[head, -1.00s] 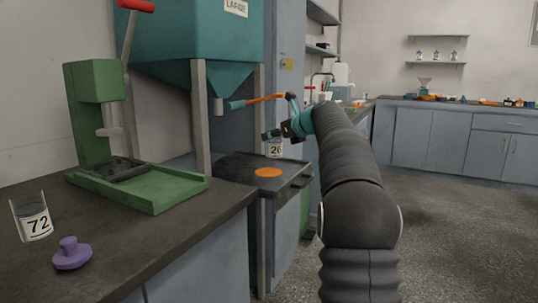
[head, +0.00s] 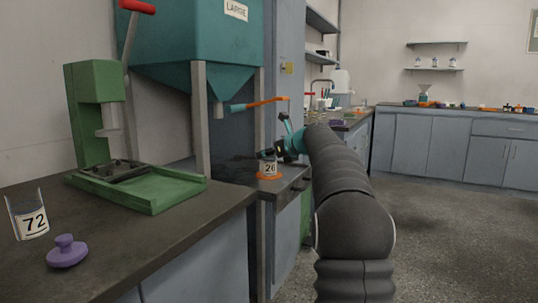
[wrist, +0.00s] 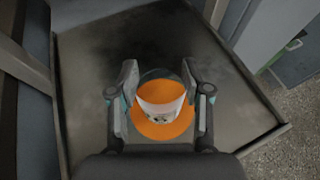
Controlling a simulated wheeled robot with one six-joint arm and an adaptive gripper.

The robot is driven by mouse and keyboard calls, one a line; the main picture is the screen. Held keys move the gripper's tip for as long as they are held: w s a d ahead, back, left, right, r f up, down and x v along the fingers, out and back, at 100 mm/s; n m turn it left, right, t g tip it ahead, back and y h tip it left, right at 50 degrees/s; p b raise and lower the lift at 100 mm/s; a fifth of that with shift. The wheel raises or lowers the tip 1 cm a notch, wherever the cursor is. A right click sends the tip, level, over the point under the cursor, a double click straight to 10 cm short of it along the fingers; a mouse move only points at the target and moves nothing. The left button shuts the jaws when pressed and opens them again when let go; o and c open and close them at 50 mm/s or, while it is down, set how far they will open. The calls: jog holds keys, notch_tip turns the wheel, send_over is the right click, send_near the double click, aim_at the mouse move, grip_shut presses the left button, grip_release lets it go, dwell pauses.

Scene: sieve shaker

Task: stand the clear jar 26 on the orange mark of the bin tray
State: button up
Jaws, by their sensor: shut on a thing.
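The clear jar 26 (head: 269,168) is upright at the orange mark (head: 268,177) of the bin tray (head: 236,172). My gripper (head: 269,154) is shut on it near its top. In the wrist view, the jar (wrist: 160,98) sits between the two fingers of my gripper (wrist: 160,88), with the orange mark (wrist: 155,129) showing around and through it. The tray's dark surface (wrist: 90,60) spreads around them. I cannot tell whether the jar's base touches the mark or is just above it.
A teal hopper (head: 185,40) with an orange-handled outlet (head: 255,103) hangs above the tray. A green press (head: 130,185), a clear jar 72 (head: 30,215) and a purple knobbed lid (head: 67,251) stand on the left bench. Open floor lies to the right.

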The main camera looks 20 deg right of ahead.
jog(key=o, duration=1.2)
jog(key=shift+r, duration=0.2)
jog(key=v, duration=1.2)
